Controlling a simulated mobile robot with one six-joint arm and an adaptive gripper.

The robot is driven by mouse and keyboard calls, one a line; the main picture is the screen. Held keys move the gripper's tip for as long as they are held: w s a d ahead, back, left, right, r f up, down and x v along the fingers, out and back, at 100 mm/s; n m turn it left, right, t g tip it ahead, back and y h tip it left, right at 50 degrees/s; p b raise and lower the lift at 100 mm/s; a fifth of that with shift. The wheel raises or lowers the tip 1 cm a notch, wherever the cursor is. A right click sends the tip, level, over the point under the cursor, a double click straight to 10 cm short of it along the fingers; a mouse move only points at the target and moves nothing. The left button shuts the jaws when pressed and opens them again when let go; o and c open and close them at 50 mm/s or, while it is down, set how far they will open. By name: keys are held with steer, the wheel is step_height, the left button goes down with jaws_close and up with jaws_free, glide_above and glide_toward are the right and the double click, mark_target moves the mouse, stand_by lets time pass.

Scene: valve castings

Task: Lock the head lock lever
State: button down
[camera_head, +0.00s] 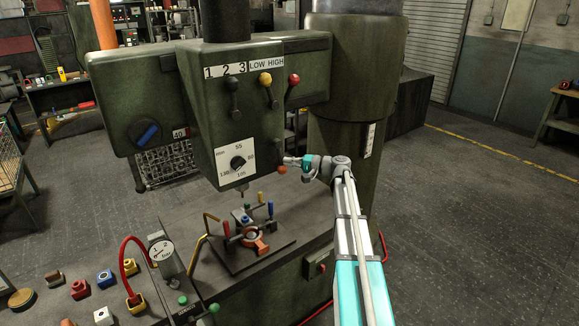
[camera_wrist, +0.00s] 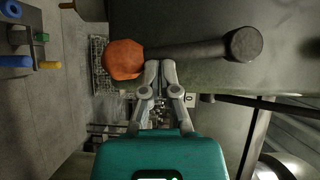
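The head lock lever has an orange faceted knob (camera_head: 282,170) low on the right side of the green drill head. In the wrist view the same orange knob (camera_wrist: 124,59) sits at the left end of a dark rod (camera_wrist: 188,51), which runs right to a round dark hub (camera_wrist: 244,44). My gripper (camera_head: 287,160) is beside the lever on its right. In the wrist view my gripper's fingertips (camera_wrist: 160,66) are close together with nothing seen between them, just below the rod near the knob. I cannot tell whether they touch it.
The drill head (camera_head: 235,120) and thick column (camera_head: 345,150) stand close around my gripper. Below is the drill table (camera_head: 305,225) with a clamped fixture (camera_head: 250,237). Yellow and red knobbed levers (camera_head: 266,80) are above. Open floor (camera_head: 470,190) lies to the right.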

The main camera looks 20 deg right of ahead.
steer(key=shift+a+f, duration=0.1)
steer(key=shift+a, duration=0.35)
stand_by(0.3)
steer(key=shift+d, duration=0.1)
steer(key=shift+w+d, duration=0.15)
steer(key=shift+d, duration=0.3)
steer(key=w+d+v, duration=0.1)
steer(key=v, duration=1.1)
steer(key=shift+d, duration=0.3)
